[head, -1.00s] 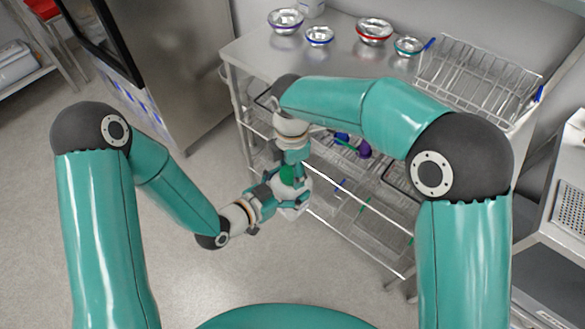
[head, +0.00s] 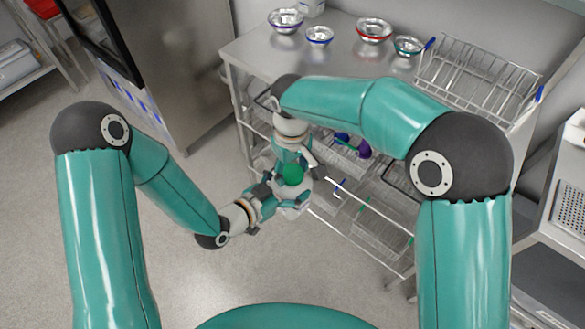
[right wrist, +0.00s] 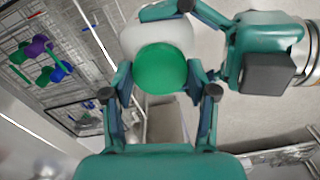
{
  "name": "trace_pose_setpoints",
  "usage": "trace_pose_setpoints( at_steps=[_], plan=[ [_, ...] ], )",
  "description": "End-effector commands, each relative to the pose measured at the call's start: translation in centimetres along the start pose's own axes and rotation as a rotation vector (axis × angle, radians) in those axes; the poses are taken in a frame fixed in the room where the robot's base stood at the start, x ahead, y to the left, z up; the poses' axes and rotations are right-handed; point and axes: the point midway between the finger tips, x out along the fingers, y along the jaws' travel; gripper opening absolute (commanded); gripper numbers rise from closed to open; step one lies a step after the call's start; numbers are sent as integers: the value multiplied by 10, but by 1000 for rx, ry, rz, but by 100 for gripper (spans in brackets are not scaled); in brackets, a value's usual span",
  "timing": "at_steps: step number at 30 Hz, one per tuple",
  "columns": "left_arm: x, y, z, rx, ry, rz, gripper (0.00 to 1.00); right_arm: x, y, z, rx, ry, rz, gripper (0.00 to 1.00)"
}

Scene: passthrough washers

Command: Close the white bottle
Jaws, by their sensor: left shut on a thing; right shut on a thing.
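The white bottle (head: 291,190) is in front of the metal table, held in the air. My left gripper (head: 281,196) is shut on its body from the left. The green cap (head: 293,174) is at the bottle's mouth, and my right gripper (head: 296,166) is shut on it from above. In the right wrist view the green cap (right wrist: 160,69) is between the two right fingers (right wrist: 160,85), with the white bottle (right wrist: 157,35) directly behind it. I cannot tell how tightly the cap sits on the bottle. The bottle's neck is hidden by the cap.
The metal table (head: 262,57) holds several metal bowls, including a red-rimmed one (head: 374,30), and a wire dish rack (head: 475,75) at the right. Wire shelves below hold purple items (head: 364,149) close to my right gripper. The floor (head: 180,270) at the left is clear.

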Motion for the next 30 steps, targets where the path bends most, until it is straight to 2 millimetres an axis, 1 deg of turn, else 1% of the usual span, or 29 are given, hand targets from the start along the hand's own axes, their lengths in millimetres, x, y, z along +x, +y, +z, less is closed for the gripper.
trace_pose_setpoints(
  at_steps=[3, 6, 9, 10, 14, 15, 19, 20, 30],
  plan=[
    [0, -1, -1, 0, 2, -3, 0, 1, -1, 1, 257, -4, -1, 16],
    [0, -1, -1, 0, 2, -3, 0, 1, -1, 1, 475, -5, 0, 16],
    [0, -1, -1, 0, 2, -4, 0, 1, -1, 1, 657, -5, 0, 16],
    [0, -1, -1, 0, 3, -4, 0, 1, -1, 1, 698, -5, 0, 16],
    [0, -1, -1, 0, 3, -4, 0, 1, -1, 1, 683, -5, 0, 16],
    [0, -2, -1, 0, 3, -4, 0, 1, -1, 1, 683, -6, 0, 61],
    [0, -1, -1, 0, 2, -3, 0, 1, -1, 1, 682, -5, 0, 83],
    [0, -1, -1, 0, 2, -3, 0, 1, -1, 1, 681, -4, 0, 87],
    [0, 0, 0, 0, 1, -1, 0, 0, 0, 0, 681, -1, 0, 87]
  ],
)
